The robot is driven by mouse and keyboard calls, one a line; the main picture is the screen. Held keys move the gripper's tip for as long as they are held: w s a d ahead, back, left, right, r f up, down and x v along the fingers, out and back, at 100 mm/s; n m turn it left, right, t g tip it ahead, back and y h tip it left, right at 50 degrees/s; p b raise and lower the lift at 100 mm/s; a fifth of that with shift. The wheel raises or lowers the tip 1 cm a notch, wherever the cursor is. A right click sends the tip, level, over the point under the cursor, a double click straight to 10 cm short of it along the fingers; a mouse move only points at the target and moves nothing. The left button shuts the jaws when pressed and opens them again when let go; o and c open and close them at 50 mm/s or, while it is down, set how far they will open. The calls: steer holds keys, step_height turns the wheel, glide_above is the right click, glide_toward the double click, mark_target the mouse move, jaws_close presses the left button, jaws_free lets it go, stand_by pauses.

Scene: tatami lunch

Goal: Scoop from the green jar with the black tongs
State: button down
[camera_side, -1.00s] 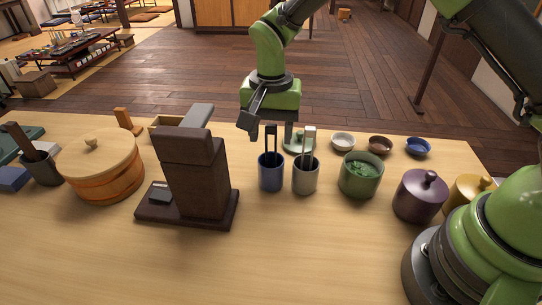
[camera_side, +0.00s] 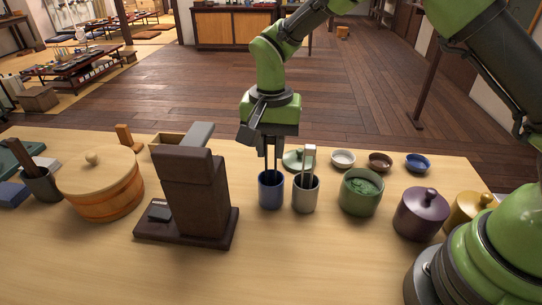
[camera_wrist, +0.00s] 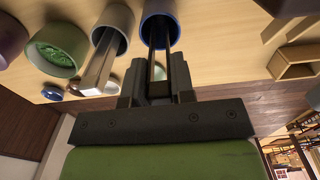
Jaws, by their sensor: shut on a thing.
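The black tongs (camera_side: 266,164) stand upright in the blue cup (camera_side: 271,193), their lower ends hidden inside it. My gripper (camera_side: 267,148) is above the cup and shut on the upper part of the tongs. In the wrist view the tongs (camera_wrist: 158,48) run from between the fingers (camera_wrist: 157,78) into the blue cup (camera_wrist: 172,8). The green jar (camera_side: 359,200) stands open to the right, with green contents inside. It also shows at the upper left of the wrist view (camera_wrist: 48,68).
A grey cup (camera_side: 306,197) with pale tongs (camera_side: 309,158) stands close beside the blue cup. A green lid (camera_side: 292,160) lies behind. Small bowls (camera_side: 343,158) line the back; a purple jar (camera_side: 420,215) is right of the green jar. A dark brown stand (camera_side: 200,195) is left.

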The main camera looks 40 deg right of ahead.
step_height(320, 180, up, 16)
steer(key=s+d+g+h, duration=0.1)
steer(key=s+d, duration=1)
steer(key=d, duration=0.2)
step_height(320, 180, down, 17)
stand_by(1.0)
stand_by(0.5)
steer(key=shift+w+a, duration=0.15)
stand_by(0.5)
steer(key=shift+r, duration=0.1)
stand_by(0.4)
